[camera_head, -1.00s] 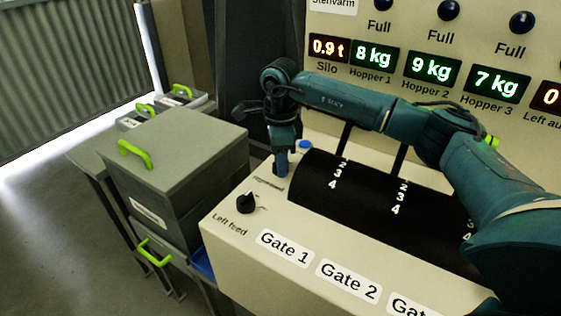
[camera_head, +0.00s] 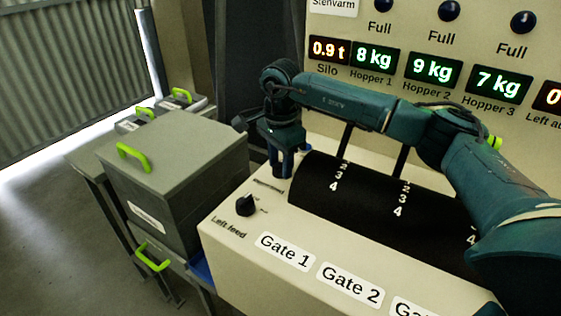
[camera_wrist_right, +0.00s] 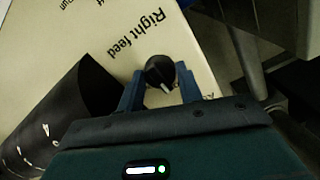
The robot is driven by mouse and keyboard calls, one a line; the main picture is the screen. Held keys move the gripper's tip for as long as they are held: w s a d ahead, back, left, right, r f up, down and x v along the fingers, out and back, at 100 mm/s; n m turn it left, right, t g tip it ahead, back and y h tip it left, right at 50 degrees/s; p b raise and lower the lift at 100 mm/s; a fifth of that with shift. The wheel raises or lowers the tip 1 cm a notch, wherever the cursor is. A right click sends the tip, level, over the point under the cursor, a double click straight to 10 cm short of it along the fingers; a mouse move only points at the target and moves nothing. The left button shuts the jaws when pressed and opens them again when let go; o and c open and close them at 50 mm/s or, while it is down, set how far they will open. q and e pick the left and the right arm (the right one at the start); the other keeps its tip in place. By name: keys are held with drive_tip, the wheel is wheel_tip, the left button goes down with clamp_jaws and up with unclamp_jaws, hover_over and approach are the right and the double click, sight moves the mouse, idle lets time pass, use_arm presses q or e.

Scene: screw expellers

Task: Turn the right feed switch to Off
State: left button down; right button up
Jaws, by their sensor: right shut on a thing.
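The right feed switch (camera_wrist_right: 160,72) is a round black knob with a pale pointer mark on the cream panel, beside the printed words "Right feed", in the right wrist view. Its pointer mark faces toward my gripper's body. My right gripper (camera_wrist_right: 159,88) has one blue finger on each side of the knob and is shut on it. In the head view my right gripper (camera_head: 280,163) points down at the panel's far left corner. The switch is hidden there behind the gripper. My left gripper is in neither view.
The left feed knob (camera_head: 246,205) stands close by on the panel's near left corner. A black curved cover (camera_head: 350,190) with gate numbers and levers lies right of the gripper. Grey lidded bins (camera_head: 180,165) with green handles stand left. Lit displays (camera_head: 434,70) line the back.

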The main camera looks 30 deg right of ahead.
sight(280, 163)
drive_tip(key=o, duration=1)
wheel_tip(280, 163, up, 13)
drive_tip(key=shift+r, duration=0.1)
idle(0.6)
